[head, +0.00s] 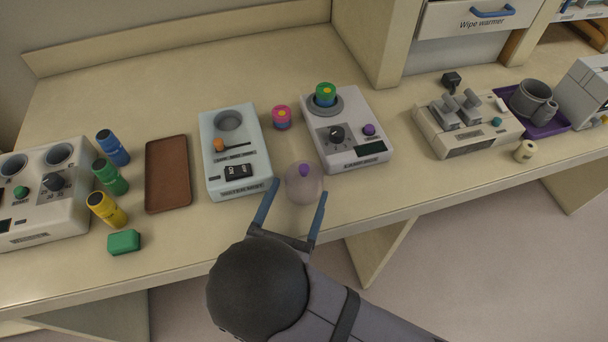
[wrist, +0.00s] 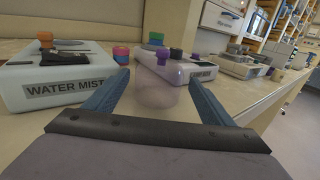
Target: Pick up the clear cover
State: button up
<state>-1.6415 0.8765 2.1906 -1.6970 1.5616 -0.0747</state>
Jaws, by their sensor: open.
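The clear cover (head: 304,186) is a see-through rounded dome with a purple knob on top. It stands on the counter near the front edge, in front of the gap between two devices. My gripper (head: 298,190) is open, with its blue fingers on either side of the cover. In the wrist view the cover (wrist: 157,95) shows between the fingers, a little beyond the gripper's palm. I cannot tell whether either finger touches it.
A water mist device (head: 234,182) stands left of the cover and a white device with a dial (head: 352,153) stands right. A brown tray (head: 167,174), several bottles and a green block (head: 123,242) are farther left.

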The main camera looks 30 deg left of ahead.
aim_at(302, 181)
jog(key=shift+w+a+p, duration=0.2)
jog(key=shift+w+p, duration=0.05)
jog(key=shift+w, duration=0.6)
jog(key=shift+w+a+p, duration=0.2)
jog(key=shift+w, duration=0.6)
jog(key=shift+c, duration=0.5)
jog(key=c, duration=0.8)
jog(key=shift+c, duration=0.2)
jog(key=shift+r, duration=0.25)
jog(key=shift+r+b, duration=0.5)
jog(key=shift+r, duration=4.3)
